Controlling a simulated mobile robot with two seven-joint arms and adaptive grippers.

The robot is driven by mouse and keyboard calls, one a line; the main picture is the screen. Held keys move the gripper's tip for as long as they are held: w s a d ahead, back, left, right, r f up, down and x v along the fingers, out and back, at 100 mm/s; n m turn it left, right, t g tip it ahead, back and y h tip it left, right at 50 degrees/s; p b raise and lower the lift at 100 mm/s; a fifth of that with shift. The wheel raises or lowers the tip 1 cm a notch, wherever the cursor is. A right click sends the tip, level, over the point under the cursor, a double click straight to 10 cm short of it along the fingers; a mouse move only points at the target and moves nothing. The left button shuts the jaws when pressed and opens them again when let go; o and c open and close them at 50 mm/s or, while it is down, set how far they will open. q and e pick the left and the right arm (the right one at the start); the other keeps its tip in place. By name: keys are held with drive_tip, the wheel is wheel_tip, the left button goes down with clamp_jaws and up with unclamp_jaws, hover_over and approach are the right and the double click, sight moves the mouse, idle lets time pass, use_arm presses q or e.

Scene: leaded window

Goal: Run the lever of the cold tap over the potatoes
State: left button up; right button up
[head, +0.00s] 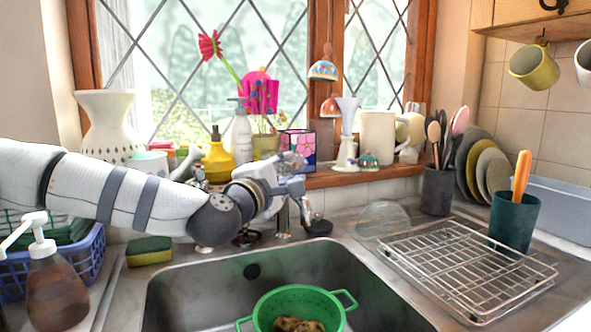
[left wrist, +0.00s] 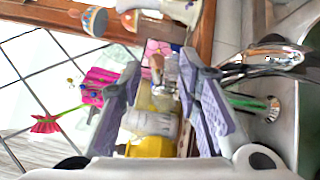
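The brown potatoes (head: 298,325) sit in a green two-handled colander (head: 275,297) in the sink, cut off by the bottom edge of the head view. My left gripper (head: 297,172) is behind the sink, in front of the window sill, and mostly hides the tap. In the left wrist view its two grey fingers (left wrist: 160,66) are apart, with a small metal and tan part (left wrist: 163,76) showing between them; I cannot tell if it touches them. The chrome tap spout (left wrist: 275,54) shows right of the fingers. Which lever is the cold one is unclear. My right gripper is not seen.
A wire drying rack (head: 465,265) and a dark green cup (head: 513,222) stand right of the sink. A sponge (head: 149,251) and soap bottle (head: 55,290) are at the left. The sill holds a yellow bottle (head: 218,160), white dispenser (head: 242,137) and jug (head: 376,138).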

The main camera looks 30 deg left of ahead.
use_arm(q)
drive_tip(key=shift+w+r, duration=0.15)
drive_tip(key=shift+w, duration=0.55)
drive_tip(key=shift+w+r, duration=0.1)
drive_tip(key=shift+w, duration=0.55)
drive_tip(key=shift+a, duration=0.1)
clamp_jaws()
